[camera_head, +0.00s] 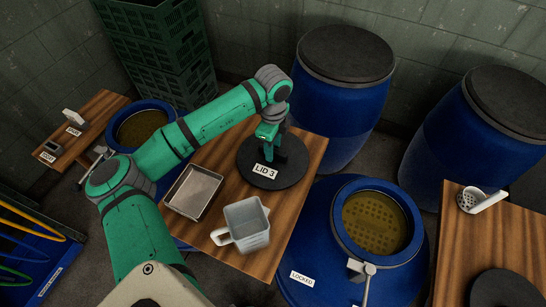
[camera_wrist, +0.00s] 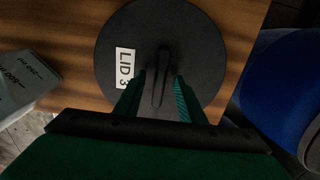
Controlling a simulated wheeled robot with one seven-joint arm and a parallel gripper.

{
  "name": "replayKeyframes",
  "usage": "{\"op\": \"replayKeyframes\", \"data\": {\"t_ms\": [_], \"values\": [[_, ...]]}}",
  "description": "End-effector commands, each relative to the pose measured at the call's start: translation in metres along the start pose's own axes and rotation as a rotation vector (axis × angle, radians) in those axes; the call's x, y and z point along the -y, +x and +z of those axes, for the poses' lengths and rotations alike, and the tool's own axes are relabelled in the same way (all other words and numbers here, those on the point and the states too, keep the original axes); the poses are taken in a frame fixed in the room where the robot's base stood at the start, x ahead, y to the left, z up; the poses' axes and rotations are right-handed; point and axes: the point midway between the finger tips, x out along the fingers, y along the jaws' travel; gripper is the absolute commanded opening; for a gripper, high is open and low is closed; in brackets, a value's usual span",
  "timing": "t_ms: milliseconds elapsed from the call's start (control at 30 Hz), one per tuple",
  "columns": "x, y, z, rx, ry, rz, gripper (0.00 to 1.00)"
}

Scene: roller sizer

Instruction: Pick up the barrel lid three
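The barrel lid three (camera_head: 290,177) is a round black disc with a white "LID 3" label, lying flat on a wooden table. It also shows in the wrist view (camera_wrist: 195,40), with a raised bar handle (camera_wrist: 161,75) across its middle. My gripper (camera_head: 271,160) points down over the lid's centre. In the wrist view my gripper (camera_wrist: 160,95) has its two green fingers apart, one on each side of the handle. A gap seems to show between the fingers and the handle. In the head view the arm hides most of the handle.
On the same table stand a metal tray (camera_head: 194,192) and a clear jug (camera_head: 246,225), left and in front of the lid. An open blue barrel (camera_head: 333,243) is to the right, closed barrels (camera_head: 346,95) behind. Another table (camera_head: 455,230) holds a strainer (camera_head: 480,200).

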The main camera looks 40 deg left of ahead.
Motion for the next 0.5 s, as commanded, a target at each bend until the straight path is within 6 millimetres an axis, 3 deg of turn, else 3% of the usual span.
{"op": "replayKeyframes", "data": {"t_ms": [500], "values": [[0.0,0.0044,0.0,0.0,0.0,0.0,0.36]]}}
